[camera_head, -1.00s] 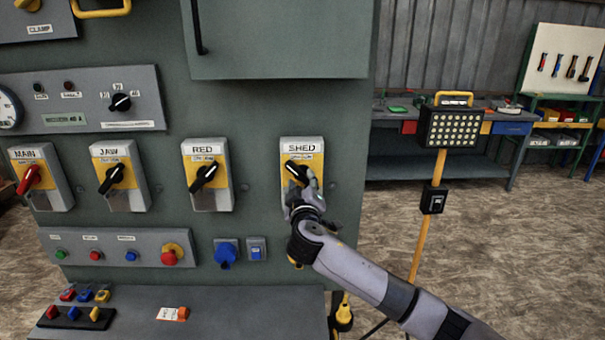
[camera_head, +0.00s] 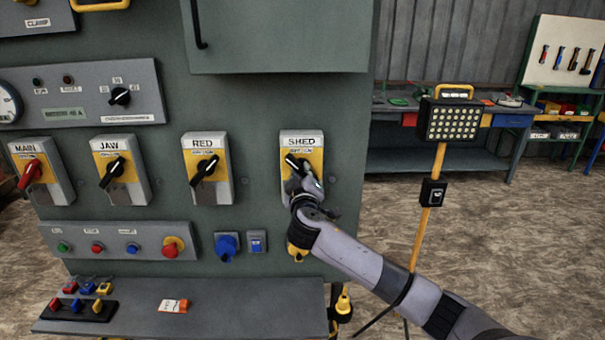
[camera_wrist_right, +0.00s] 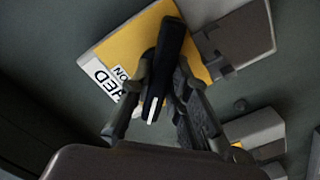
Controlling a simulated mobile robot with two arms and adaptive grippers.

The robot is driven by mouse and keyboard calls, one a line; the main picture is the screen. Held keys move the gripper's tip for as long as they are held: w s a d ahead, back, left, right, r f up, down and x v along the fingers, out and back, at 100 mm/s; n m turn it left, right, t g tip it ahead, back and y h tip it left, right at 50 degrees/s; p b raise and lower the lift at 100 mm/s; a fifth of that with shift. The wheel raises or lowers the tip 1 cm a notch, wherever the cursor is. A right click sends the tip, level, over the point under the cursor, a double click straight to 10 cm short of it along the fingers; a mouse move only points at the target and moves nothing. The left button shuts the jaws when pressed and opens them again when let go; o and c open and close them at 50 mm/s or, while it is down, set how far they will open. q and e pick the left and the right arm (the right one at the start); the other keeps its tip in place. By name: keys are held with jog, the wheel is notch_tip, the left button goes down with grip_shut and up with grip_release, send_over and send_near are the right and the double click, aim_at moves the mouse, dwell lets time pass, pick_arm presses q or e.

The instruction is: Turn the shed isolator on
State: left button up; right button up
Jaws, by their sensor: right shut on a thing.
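The shed isolator (camera_head: 315,160) is a grey box with a yellow face, a SHED label and a black rotary handle (camera_head: 291,160). In the head view the handle's visible end points up and slightly left, towards the small position label, whose words I cannot read clearly there. My right gripper (camera_head: 304,183) covers its lower part. In the right wrist view the black handle (camera_wrist_right: 170,45) lies between the two fingers of my right gripper (camera_wrist_right: 160,88), which is shut on it. Part of the label, with ON, shows beside the left finger. My left gripper is out of view.
The RED isolator (camera_head: 208,170), JAW isolator (camera_head: 120,171) and MAIN isolator (camera_head: 41,172) stand in a row to the left. A shelf (camera_head: 230,305) juts out below. A work lamp (camera_head: 449,122) on a yellow stand is to the right, with open floor around it.

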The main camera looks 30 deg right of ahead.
grip_shut()
jog(key=shift+f+m+b, duration=0.25)
jog(key=shift+m+b, duration=0.25)
jog(key=shift+b, duration=0.45)
jog(key=m+b, duration=0.6)
jog(key=b, duration=0.1)
jog(key=shift+a+m+b, duration=0.1)
jog(key=shift+m+b, duration=0.2)
jog(key=shift+b, duration=0.1)
jog(key=m+b, duration=0.2)
jog(key=m, duration=0.2)
jog(key=shift+r+m+b, duration=0.1)
jog(key=shift+m+b, duration=0.2)
jog(key=shift+b, duration=0.05)
jog(key=m, duration=0.2)
jog(key=shift+m+b, duration=0.3)
jog(key=shift+r+m, duration=0.1)
jog(key=shift+m, duration=1.4)
